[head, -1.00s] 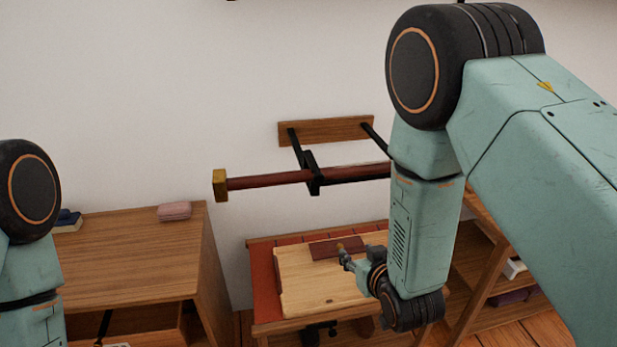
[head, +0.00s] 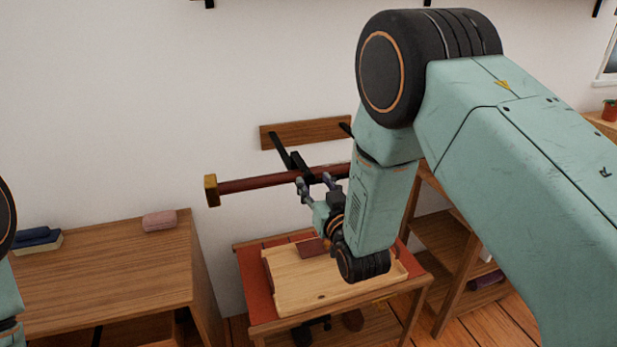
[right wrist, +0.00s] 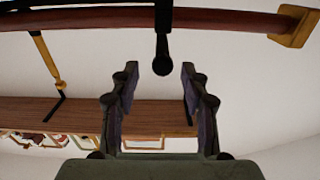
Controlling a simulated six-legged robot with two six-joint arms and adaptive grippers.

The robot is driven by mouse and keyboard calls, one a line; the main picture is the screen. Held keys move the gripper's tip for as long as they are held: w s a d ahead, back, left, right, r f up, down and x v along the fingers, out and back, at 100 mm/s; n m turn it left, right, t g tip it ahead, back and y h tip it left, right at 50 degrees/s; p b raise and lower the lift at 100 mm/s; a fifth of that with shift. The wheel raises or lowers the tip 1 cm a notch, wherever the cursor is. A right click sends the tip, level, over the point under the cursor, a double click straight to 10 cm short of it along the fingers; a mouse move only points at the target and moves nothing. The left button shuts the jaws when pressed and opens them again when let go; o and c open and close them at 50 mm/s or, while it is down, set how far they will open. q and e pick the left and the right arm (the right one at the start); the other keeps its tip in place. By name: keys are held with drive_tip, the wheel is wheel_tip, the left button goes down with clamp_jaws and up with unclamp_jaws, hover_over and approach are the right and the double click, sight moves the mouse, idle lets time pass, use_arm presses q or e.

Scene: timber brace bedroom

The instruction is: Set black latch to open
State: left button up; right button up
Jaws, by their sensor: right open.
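A dark red bar (head: 245,184) with a brass-coloured end block is held out from the wall by black brackets. The black latch (head: 299,162) sits across the bar, and its lower part is hidden by my right gripper in the head view. In the right wrist view the latch (right wrist: 163,35) is a black lever with a rounded end, in line with the gap between my fingers. My right gripper (head: 314,182) is open, its fingertips close to the bar. In the right wrist view the gripper (right wrist: 158,75) is empty. My left gripper is not in view.
A wooden wall board (head: 285,135) backs the brackets. Below is a desk with a pale wooden board (head: 310,285). A wooden cabinet (head: 110,265) at left carries a pink case (head: 160,220) and dark books (head: 37,237). Shelving (head: 440,235) stands at right.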

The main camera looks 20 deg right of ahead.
sight(310, 178)
drive_tip(key=shift+w+a, duration=0.25)
drive_tip(key=shift+w, duration=0.95)
drive_tip(key=shift+w+r, duration=0.1)
drive_tip(key=shift+w, duration=0.15)
drive_tip(key=shift+w+d, duration=0.15)
drive_tip(key=shift+w, duration=0.35)
drive_tip(key=shift+s, duration=0.2)
drive_tip(key=c, duration=0.5)
clamp_jaws()
